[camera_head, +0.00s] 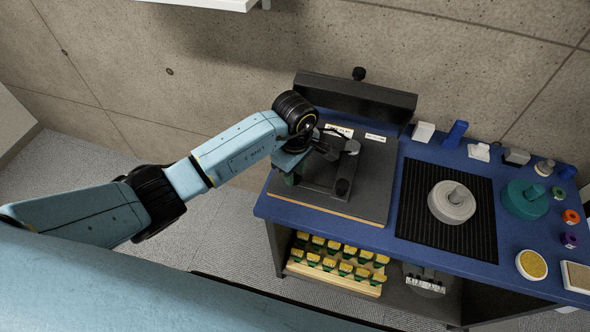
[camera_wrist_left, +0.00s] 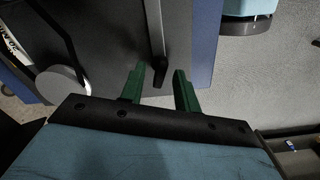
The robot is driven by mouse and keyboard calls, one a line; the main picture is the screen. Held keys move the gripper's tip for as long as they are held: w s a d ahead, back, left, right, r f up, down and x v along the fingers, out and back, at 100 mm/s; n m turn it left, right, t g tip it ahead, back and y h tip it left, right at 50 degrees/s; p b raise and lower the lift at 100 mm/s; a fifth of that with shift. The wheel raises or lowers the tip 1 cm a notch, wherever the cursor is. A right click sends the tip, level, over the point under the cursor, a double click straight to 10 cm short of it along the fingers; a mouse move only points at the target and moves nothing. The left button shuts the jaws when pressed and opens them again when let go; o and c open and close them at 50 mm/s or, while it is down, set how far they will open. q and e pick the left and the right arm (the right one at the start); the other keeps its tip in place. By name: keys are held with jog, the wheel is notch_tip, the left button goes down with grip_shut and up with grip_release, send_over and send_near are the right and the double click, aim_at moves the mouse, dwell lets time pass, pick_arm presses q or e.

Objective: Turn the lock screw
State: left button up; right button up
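A dark faceting machine (camera_head: 365,205) stands on the left of the blue bench, with white labels along its back. In the left wrist view a thin grey lever with a black knobbed end (camera_wrist_left: 158,65) reaches down to the gap between my fingertips; I cannot tell whether it is the lock screw. My left gripper (camera_head: 288,172) is at the machine's left side, largely hidden by its own wrist in the head view. Its two green fingers (camera_wrist_left: 160,85) are apart, with nothing visibly held between them. My right gripper is in neither view.
A round grey disc (camera_wrist_left: 62,88) is left of the fingers. On the bench (camera_head: 408,258), a black ribbed mat (camera_head: 412,215) carries a grey lap (camera_head: 442,208); a teal lap (camera_head: 520,207) and small spools are to the right. A yellow-topped rack (camera_head: 335,278) sits below.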

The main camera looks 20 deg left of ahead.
pick_arm(q)
jog(key=shift+f, duration=0.1)
grip_shut()
jog(key=shift+a+n, duration=0.1)
jog(key=shift+n, duration=0.3)
jog(key=shift+w, duration=0.1)
jog(key=n+b, duration=0.1)
jog(key=n, duration=0.1)
jog(key=shift+n, duration=0.4)
jog(key=n, duration=1.1)
jog(key=shift+n, duration=0.4)
jog(key=n+p, duration=0.1)
jog(key=n, duration=0.5)
jog(key=shift+p, duration=0.35)
jog(key=shift+n, duration=0.3)
